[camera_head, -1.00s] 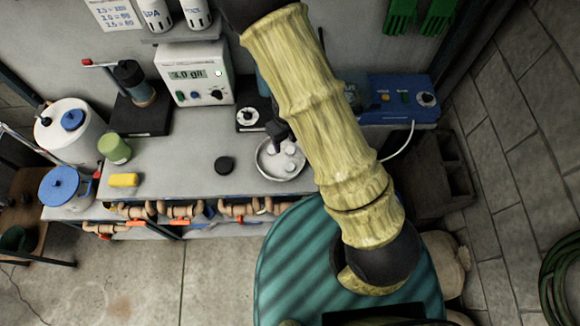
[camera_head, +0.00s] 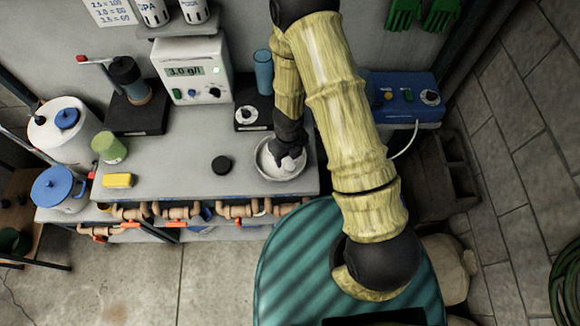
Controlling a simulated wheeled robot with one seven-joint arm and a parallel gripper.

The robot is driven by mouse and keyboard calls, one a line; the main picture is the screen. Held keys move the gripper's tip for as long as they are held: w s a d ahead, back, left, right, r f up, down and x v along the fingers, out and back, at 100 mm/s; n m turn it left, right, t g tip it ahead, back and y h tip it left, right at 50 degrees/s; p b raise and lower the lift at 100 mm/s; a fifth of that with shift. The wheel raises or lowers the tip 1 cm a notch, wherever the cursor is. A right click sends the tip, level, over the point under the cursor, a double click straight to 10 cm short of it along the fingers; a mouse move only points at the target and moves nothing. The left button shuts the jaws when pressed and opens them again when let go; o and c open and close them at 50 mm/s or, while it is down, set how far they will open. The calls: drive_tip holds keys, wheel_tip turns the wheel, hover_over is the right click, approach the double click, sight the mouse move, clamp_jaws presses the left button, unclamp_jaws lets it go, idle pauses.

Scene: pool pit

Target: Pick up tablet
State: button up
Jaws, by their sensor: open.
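A round pale dish (camera_head: 297,173) stands on the grey counter, near its front right end. Whitish tablet shapes (camera_head: 272,160) lie in the dish, mostly hidden behind my gripper. I cannot make out the single tablets or how many there are. My gripper (camera_head: 287,158) reaches down into the dish from above, with its dark wrist just behind it. Its jaws are open, and I cannot tell whether a tablet lies between them.
A black puck (camera_head: 222,165) lies left of the dish. A small scale-like device (camera_head: 247,117) and a blue cup (camera_head: 263,72) stand behind it. A meter (camera_head: 194,70) reads 3.0 g/l. A yellow block (camera_head: 118,181) and a green cup (camera_head: 109,147) stand left.

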sight(290, 165)
drive_tip(key=shift+d+f+p, duration=0.15)
drive_tip(key=shift+f+p, duration=0.1)
drive_tip(key=shift+f, duration=0.9)
drive_tip(key=shift+d+f+p, duration=0.1)
drive_tip(key=shift+f+p, duration=0.15)
drive_tip(key=shift+f, duration=0.85)
drive_tip(key=shift+s+f, duration=0.1)
drive_tip(key=shift+f, duration=0.2)
drive_tip(key=shift+a, duration=0.1)
drive_tip(key=shift+c, duration=0.2)
drive_tip(key=c, duration=1)
